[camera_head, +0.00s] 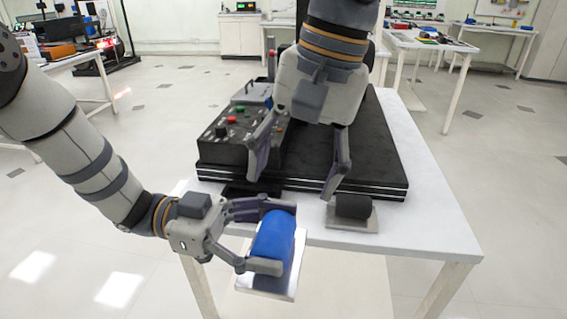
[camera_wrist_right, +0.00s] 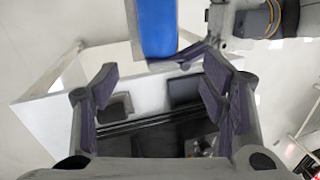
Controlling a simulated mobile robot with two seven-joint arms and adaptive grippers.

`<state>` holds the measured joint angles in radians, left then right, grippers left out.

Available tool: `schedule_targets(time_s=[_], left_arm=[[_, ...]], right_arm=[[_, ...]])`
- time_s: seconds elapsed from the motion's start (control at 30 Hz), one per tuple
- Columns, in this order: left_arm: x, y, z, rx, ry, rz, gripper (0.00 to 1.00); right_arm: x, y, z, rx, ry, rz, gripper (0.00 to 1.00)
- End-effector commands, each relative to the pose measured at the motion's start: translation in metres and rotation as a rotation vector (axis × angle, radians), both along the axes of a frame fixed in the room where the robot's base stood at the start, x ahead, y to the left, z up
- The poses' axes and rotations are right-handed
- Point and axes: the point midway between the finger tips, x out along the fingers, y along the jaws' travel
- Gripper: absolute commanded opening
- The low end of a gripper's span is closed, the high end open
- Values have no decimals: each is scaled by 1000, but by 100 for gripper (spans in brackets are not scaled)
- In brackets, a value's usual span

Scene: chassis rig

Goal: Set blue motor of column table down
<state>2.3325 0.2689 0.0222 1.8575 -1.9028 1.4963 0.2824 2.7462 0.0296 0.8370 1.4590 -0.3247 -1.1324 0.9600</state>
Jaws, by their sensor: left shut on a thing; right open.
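The blue motor (camera_head: 273,238) is a blue cylinder on a flat silver plate (camera_head: 287,286). My left gripper (camera_head: 272,235) is shut on it and holds it tilted at the table's front edge, with the plate hanging in front of and below the tabletop. In the right wrist view the blue motor (camera_wrist_right: 158,28) shows at the top, with part of my left gripper (camera_wrist_right: 192,55) beside it. The white column table (camera_head: 430,225) stands below. My right gripper (camera_head: 293,178) is open and empty above the table's front part; its fingers also frame the right wrist view (camera_wrist_right: 160,88).
A black platform (camera_head: 375,140) covers much of the tabletop, with a black control box (camera_head: 225,150) at its left. A black motor on a plate (camera_head: 353,207) sits at the front, near my right finger. A dark flat patch (camera_head: 245,190) lies left of it. The front right tabletop is bare.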

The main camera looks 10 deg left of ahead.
Motion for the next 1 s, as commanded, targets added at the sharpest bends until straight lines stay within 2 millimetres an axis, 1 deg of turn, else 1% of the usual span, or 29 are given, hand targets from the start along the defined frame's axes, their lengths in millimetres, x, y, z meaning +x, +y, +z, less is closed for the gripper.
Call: schedule_targets(time_s=[0.03,0.1,0.17,0.2,0.27,0.5,0.6,0.7,0.83,1.0], left_arm=[[0,0,0,-2,0,0,18],[0,0,0,-2,0,0,18],[0,0,0,-2,0,0,18],[0,0,0,-2,0,0,18],[0,0,0,-2,1,0,18],[0,0,0,-2,0,0,18],[0,0,0,-2,0,0,18],[0,0,0,-2,0,0,18],[0,0,0,-2,0,0,18],[0,0,0,-2,0,0,18]], right_arm=[[-11,4,10,-20,-12,40,66],[-23,8,19,-44,-20,84,66],[-28,10,21,-56,-24,106,66],[-30,11,19,-60,-24,112,66],[-31,12,11,-61,-22,116,66],[-31,21,-47,-60,-19,116,66],[-31,25,-68,-59,-20,115,66],[-31,27,-83,-59,-21,115,66],[-30,29,-93,-58,-23,114,66],[-30,29,-95,-58,-24,113,66]])
